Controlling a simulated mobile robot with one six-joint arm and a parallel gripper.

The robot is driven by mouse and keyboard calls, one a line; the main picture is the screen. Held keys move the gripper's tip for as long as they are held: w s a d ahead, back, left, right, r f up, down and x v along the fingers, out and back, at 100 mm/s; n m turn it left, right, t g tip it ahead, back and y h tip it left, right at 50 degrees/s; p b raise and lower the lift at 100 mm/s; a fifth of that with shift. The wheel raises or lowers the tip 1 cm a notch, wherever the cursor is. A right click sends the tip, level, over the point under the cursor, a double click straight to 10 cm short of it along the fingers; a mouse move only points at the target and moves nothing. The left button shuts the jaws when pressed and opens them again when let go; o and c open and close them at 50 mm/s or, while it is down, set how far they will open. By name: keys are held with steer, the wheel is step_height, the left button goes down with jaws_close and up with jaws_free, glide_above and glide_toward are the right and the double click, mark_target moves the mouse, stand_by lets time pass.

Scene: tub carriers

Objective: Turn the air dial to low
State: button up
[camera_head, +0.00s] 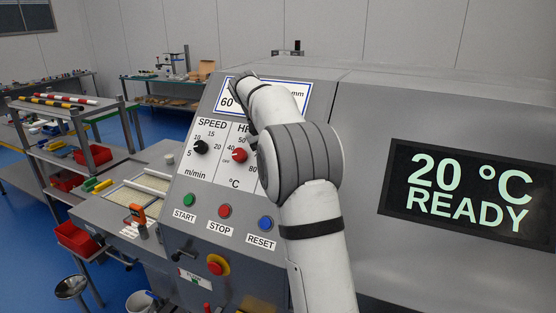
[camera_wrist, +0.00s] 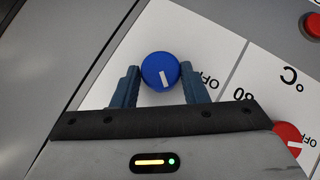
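In the wrist view a round blue dial (camera_wrist: 160,70) with a white pointer mark sits on the white panel, between the two fingertips of my gripper (camera_wrist: 159,74). Its mark points down in the picture, toward my gripper's body, while an OFF label lies to its right. The fingers stand apart on either side of the dial, very close to it; I see no clear contact. The dial's other labels are hidden by my gripper.
A red dial (camera_head: 239,156) and a black SPEED dial (camera_head: 200,146) are left of my arm. Below them are START (camera_head: 189,199), STOP (camera_head: 224,211) and RESET (camera_head: 265,222) buttons and a red emergency knob (camera_head: 217,265). A display (camera_head: 469,192) reads 20 °C READY.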

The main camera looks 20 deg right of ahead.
steer(key=o, duration=0.4)
steer(key=shift+f, duration=0.1)
steer(key=shift+v, duration=3.9)
steer(key=shift+s+a, duration=0.1)
steer(key=s+a+f+n+t+y+b, duration=0.1)
steer(key=s+a+f+t+b, duration=0.1)
steer(key=s+f, duration=0.6)
steer(key=s+a+f+n+t+y+b, duration=0.1)
steer(key=s+a+f+y+b, duration=0.1)
steer(key=s+f, duration=0.6)
steer(key=s+a+f+n+t+y+b, duration=0.1)
steer(key=s+a+f+b, duration=0.3)
steer(key=s+f, duration=0.5)
steer(key=shift+s+a+n+t+b, duration=0.1)
steer(key=shift+s+a+n+t, duration=0.2)
steer(key=shift+s, duration=1.1)
steer(key=shift+s+a+n+t+b, duration=0.1)
steer(key=shift+s+a+t, duration=0.25)
steer(key=shift+s, duration=1.05)
steer(key=shift+s+a+n+t+b, duration=0.15)
steer(key=shift+s+a, duration=0.25)
steer(key=shift+s, duration=1.05)
